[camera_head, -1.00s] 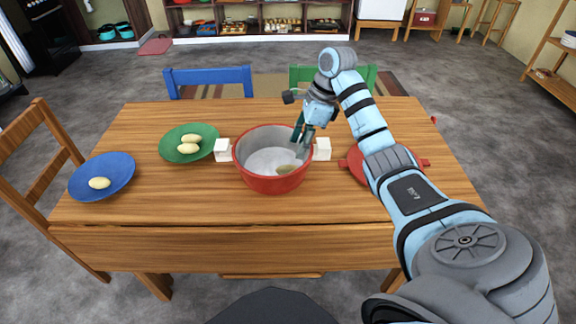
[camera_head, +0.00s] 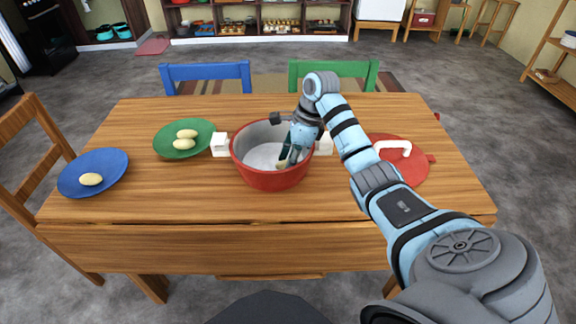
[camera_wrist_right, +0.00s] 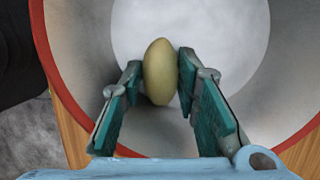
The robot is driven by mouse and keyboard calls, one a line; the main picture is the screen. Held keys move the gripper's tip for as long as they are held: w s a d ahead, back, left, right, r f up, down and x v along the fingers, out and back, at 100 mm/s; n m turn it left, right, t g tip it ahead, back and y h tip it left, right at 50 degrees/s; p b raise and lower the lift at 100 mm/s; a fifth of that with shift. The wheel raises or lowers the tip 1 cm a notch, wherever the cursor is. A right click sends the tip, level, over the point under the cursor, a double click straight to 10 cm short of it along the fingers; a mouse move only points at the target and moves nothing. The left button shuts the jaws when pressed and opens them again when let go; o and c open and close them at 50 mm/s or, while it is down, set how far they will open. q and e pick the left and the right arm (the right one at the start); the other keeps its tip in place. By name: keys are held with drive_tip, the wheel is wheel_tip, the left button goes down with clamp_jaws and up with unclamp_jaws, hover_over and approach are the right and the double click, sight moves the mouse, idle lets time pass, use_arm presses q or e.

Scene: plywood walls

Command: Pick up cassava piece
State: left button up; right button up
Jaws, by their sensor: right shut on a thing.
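A pale yellow, oval cassava piece (camera_wrist_right: 160,72) is inside the red pot (camera_head: 271,178) with the grey-white interior. My right gripper (camera_head: 284,163) reaches down into the pot. In the right wrist view its teal fingers (camera_wrist_right: 160,74) are shut on the cassava piece, one on each side. In the head view the fingers and the pot's front wall hide most of the piece. Two more pale pieces (camera_head: 185,139) lie on the green plate (camera_head: 166,149), and one (camera_head: 91,180) lies on the blue plate (camera_head: 112,165). My left gripper is not in view.
The pot's rim surrounds my right gripper, and white handles (camera_head: 219,145) stick out at its sides. A red lid (camera_head: 412,170) with a white handle lies right of the pot, partly behind my arm. Blue (camera_head: 207,71) and green (camera_head: 334,70) chairs stand behind the wooden table.

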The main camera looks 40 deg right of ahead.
wheel_tip(320, 180, up, 8)
drive_tip(key=p, duration=0.4)
drive_tip(key=shift+p, duration=0.3)
wheel_tip(320, 180, up, 12)
drive_tip(key=p, duration=1.2)
drive_tip(key=shift+s+f, duration=0.1)
